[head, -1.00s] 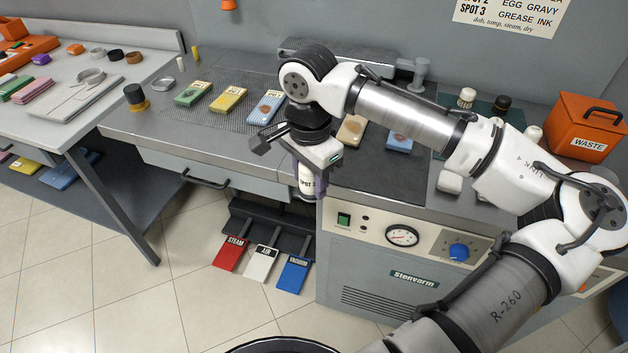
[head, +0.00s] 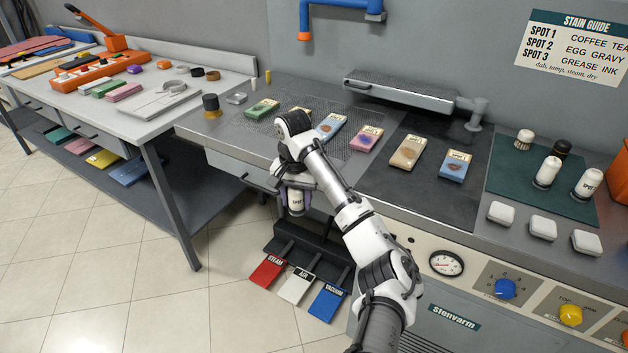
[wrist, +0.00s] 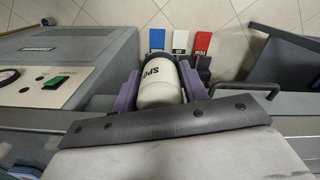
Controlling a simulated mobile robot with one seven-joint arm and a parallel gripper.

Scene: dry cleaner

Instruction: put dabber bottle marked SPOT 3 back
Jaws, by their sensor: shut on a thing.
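My gripper (head: 294,193) is shut on a white dabber bottle (head: 296,204) with SPOT lettering, held in front of the bench's front edge, above the foot pedals. In the wrist view the bottle (wrist: 158,90) lies between the purple finger pads, its dark end toward the pedals; its number is not readable there. The dark green mat (head: 508,181) at the bench's right bears two white labelled bottles, one in the middle (head: 547,171) and one at the right (head: 588,184). A wooden-based brush with a white top (head: 524,139) and a black-topped item (head: 562,148) stand behind them.
Several stained swatches, including a tan one (head: 408,151), lie along the bench. White pads (head: 543,227) line the mat's front. A hinged grey arm (head: 403,93) spans the back. Red, white and blue pedals (head: 297,286) are below. An orange bin (head: 621,172) is at the right edge.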

